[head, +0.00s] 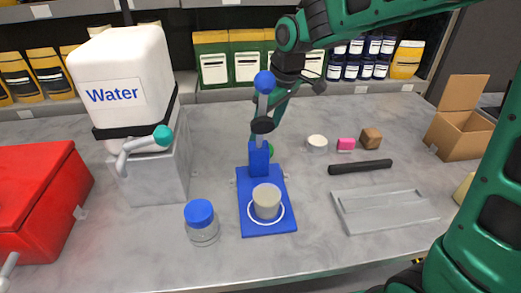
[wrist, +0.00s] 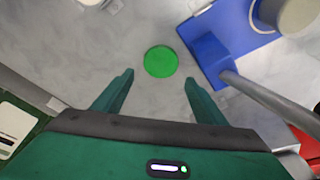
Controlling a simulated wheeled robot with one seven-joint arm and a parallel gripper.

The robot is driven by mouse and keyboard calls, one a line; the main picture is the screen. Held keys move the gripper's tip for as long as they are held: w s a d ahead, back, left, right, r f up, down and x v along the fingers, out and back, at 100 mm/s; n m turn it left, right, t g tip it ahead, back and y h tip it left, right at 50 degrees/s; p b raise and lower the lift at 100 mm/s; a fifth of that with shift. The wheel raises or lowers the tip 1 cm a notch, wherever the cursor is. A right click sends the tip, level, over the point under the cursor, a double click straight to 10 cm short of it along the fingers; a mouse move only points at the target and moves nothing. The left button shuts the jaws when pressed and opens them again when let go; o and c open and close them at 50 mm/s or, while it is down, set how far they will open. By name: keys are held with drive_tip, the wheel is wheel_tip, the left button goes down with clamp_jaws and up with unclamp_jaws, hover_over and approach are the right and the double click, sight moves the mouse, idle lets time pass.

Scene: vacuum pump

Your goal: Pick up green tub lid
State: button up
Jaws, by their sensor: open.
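The green tub lid (wrist: 160,61) is a flat round disc lying on the grey table, fully visible in the wrist view. In the head view only a small green edge (head: 271,149) shows, the rest hidden behind the blue pump stand (head: 267,214). My gripper (wrist: 158,80) is open and empty, its two fingers apart. In the wrist view the lid appears just beyond the fingertips, roughly centred between them. In the head view my gripper (head: 280,98) is above the table behind the pump's lever, partly hidden by it.
The blue stand (wrist: 220,38) and its grey lever (wrist: 265,95) are close to the lid. A small white-topped jar (head: 317,144), a pink block (head: 346,144) and a brown block (head: 371,138) stand to the right. A blue-lidded jar (head: 201,226) is in front.

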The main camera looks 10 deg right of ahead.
drive_tip(key=shift+s+d+x, duration=0.1)
drive_tip(key=shift+x, duration=1.6)
drive_tip(key=shift+s+d+x, duration=0.15)
drive_tip(key=shift+x, duration=1.55)
drive_tip(key=c, duration=0.8)
